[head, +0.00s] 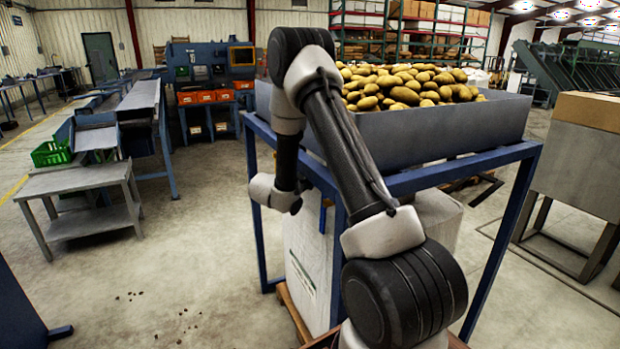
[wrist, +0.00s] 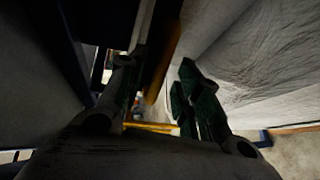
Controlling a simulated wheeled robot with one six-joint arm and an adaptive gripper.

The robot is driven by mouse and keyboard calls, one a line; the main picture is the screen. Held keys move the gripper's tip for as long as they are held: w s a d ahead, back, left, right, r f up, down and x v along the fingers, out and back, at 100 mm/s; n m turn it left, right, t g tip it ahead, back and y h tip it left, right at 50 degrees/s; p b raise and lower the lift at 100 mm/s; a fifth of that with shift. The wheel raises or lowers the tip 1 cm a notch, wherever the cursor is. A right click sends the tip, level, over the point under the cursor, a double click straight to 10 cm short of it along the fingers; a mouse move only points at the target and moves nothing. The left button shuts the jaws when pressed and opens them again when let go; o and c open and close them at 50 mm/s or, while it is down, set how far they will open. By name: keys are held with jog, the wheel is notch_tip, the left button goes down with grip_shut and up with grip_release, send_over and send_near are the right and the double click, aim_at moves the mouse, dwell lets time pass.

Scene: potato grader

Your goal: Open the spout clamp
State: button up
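My gripper (wrist: 157,88) is in the wrist view with its two dark fingers apart. It is open, and I see nothing clearly held between the fingers. A dark brown upright strip shows beyond the gap; I cannot tell whether it is part of the spout clamp. I cannot make out the clamp for certain in either view. In the head view the grey hopper (head: 430,140) full of potatoes (head: 405,88) stands on a blue frame (head: 505,235). My arm reaches down at its left front corner, and my fingers are hidden there.
A white bulk bag (head: 308,262) hangs under the hopper; a pale wrinkled surface fills the wrist view's right side. A grey table (head: 80,180) and green crate (head: 52,153) stand left. A box on a stand (head: 575,165) is right.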

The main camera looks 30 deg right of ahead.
jog(key=v, duration=1.2)
